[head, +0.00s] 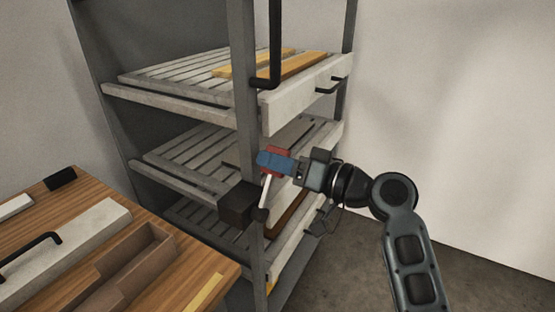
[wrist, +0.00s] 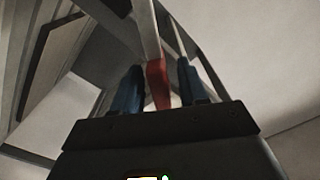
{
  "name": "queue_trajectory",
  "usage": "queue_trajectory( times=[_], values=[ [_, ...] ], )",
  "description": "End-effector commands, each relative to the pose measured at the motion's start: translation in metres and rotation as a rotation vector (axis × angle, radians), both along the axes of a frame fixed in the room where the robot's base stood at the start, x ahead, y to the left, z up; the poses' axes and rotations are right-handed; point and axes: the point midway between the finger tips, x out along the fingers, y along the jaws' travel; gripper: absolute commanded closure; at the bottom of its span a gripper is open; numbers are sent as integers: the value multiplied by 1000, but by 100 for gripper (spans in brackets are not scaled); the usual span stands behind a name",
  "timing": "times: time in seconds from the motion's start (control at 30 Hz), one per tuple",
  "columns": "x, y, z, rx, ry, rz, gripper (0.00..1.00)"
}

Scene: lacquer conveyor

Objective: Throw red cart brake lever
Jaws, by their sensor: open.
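The red cart brake lever has a red grip (head: 277,149) and a pale shaft (head: 266,189) that stands nearly upright, leaning slightly, at the front post of the cart. Its lower end is beside a dark block (head: 238,204) on that post. My gripper (head: 271,162), with blue fingers, is at the red grip and partly covers it in the head view. In the wrist view the red part (wrist: 157,84) lies between the two open fingers (wrist: 158,88), with narrow gaps showing. Firm contact cannot be seen.
The grey cart has slatted shelves (head: 150,92), with yellow boards (head: 292,66) on the top one. A black handle (head: 271,70) hangs by the front post. A wooden table (head: 205,262) with a tray (head: 125,275) stands at lower left. Floor (head: 350,265) is clear at right.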

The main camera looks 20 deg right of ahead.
Motion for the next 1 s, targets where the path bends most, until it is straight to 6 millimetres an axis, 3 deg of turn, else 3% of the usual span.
queue_trajectory(
  times=[0.27, 0.7, 1.0],
  values=[
    [1, 1, 0, 0, 0, -1, 58],
    [1, 0, 0, 0, 0, -1, 100],
    [1, 0, 0, 0, 0, -1, 100]
  ],
)
